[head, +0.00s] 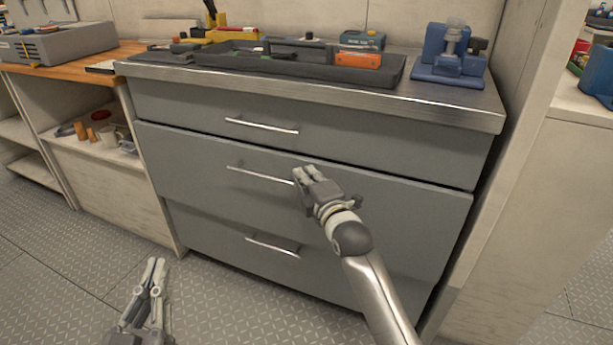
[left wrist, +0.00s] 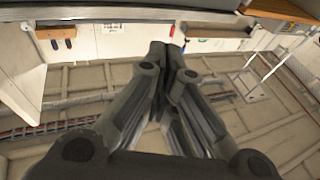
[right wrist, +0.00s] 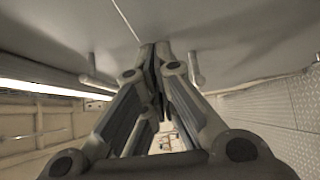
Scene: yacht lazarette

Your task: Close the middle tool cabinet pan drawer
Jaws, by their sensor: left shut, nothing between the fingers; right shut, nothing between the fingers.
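The grey middle drawer (head: 400,215) of the tool cabinet stands out a little from the drawers above and below it. Its bar handle (head: 255,174) is left of my right gripper (head: 303,172). That gripper is shut and empty, with its fingertips at the drawer front by the handle's right end. In the right wrist view the shut fingertips (right wrist: 158,48) are close to the grey front; I cannot tell whether they touch. My left gripper (head: 157,263) is shut and empty, low over the floor, left of the cabinet. Its closed fingers (left wrist: 165,50) fill the middle of the left wrist view.
The top drawer (head: 350,147) and bottom drawer (head: 340,270) look shut. The metal worktop (head: 440,103) holds a black tray (head: 290,70) with tools and a blue vise (head: 452,55). A pale panel (head: 520,180) stands close on the right. The floor (head: 60,270) at left is clear.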

